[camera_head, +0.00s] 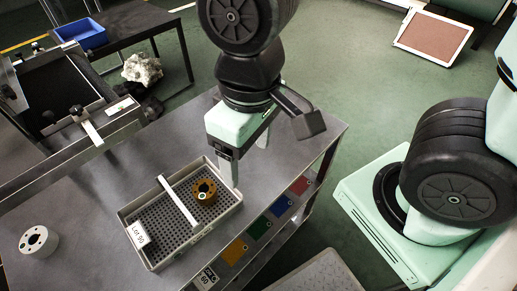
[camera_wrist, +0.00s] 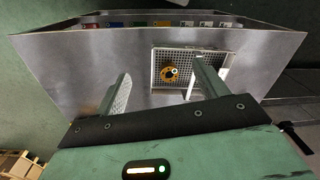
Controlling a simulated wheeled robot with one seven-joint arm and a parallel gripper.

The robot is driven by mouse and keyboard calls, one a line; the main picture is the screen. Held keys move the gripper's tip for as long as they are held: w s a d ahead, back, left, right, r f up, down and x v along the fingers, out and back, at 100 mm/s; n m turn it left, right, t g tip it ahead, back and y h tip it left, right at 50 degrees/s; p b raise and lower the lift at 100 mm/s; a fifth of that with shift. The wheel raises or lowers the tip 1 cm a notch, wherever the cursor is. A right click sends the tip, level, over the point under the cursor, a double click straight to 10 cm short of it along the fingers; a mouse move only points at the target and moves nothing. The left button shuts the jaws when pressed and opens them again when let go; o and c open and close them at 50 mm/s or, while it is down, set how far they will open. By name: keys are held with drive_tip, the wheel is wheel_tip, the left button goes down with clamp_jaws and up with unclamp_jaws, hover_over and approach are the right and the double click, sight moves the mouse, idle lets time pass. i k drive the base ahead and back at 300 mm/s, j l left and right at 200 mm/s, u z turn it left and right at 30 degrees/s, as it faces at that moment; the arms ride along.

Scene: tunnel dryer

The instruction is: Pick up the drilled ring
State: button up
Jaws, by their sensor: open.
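An orange-brown ring with drilled holes (camera_head: 204,191) lies in a grey perforated tray (camera_head: 200,236) on the metal table, right of a pale divider bar (camera_head: 178,201). A light grey ring with holes (camera_head: 38,241) stands on bare tabletop at the far left. My gripper (camera_head: 249,158) is open and empty, above the table near the tray's back right corner. In the wrist view, the orange-brown ring (camera_wrist: 170,73) shows between the open fingers (camera_wrist: 162,68), in the tray beyond them. The right finger hides part of the tray.
Coloured tags (camera_head: 258,228) line the table's front edge. A dark framed machine (camera_head: 62,95) borders the table's back left. Bare tabletop lies between tray and grey ring.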

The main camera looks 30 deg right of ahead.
sight(39, 241)
drive_tip(key=k+j+u, duration=0.15)
drive_tip(key=u, duration=0.2)
drive_tip(key=k+j+u, duration=0.1)
drive_tip(key=j+u, duration=0.4)
drive_tip(key=u, duration=0.15)
drive_tip(key=k, duration=0.05)
